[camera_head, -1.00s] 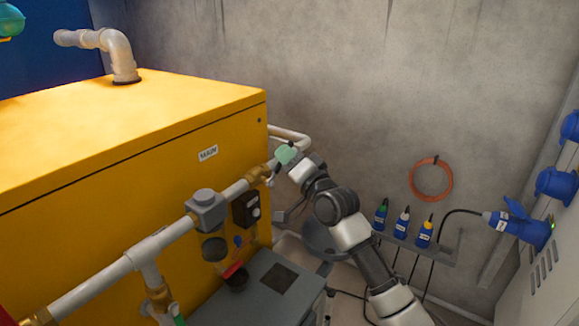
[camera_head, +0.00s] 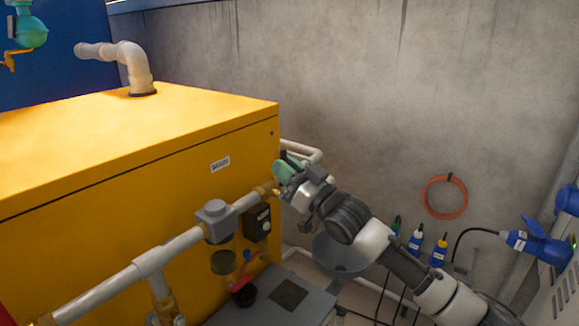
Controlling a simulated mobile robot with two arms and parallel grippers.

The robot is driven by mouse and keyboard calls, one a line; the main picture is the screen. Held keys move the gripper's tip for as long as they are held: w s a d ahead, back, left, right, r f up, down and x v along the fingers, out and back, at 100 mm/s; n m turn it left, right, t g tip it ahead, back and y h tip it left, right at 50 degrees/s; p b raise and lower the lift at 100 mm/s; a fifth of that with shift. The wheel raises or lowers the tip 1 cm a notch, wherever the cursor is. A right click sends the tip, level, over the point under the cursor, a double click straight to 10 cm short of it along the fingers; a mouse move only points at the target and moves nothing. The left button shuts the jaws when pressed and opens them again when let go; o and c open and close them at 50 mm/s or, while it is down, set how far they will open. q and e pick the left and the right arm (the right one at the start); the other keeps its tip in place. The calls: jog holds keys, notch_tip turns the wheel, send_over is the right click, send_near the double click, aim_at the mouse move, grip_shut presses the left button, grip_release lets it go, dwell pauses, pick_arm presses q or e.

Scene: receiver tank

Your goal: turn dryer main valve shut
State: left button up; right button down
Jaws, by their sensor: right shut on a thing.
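The dryer is a large yellow cabinet (camera_head: 150,165) with a small white label (camera_head: 220,164). A pale pipe (camera_head: 110,283) runs along its front, with a brass fitting (camera_head: 265,189) at its right end. A green valve handle (camera_head: 284,171) shows there, beside the cabinet's right edge. My right gripper (camera_head: 292,176) is at this handle and shut on it. The fingers and wrist hide part of the handle and the valve body behind it. I cannot read the label. My left gripper is not in view.
A grey filter unit (camera_head: 214,219) sits on the pipe, above a grey box (camera_head: 285,297). Another green valve (camera_head: 27,32) is at the upper left.

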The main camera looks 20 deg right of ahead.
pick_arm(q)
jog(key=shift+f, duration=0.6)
pick_arm(e)
jog(key=shift+s+a+f+n+g+y, duration=0.2)
jog(key=shift+n+g+y, duration=0.1)
jog(key=shift+n, duration=0.3)
jog(key=c, duration=1.1)
grip_release()
jog(key=shift+r, duration=0.1)
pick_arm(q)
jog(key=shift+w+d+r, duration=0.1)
pick_arm(e)
jog(key=shift+o, duration=0.2)
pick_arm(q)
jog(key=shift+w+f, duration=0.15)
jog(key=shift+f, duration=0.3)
pick_arm(e)
jog(key=v, duration=1)
jog(key=shift+s+d, duration=0.25)
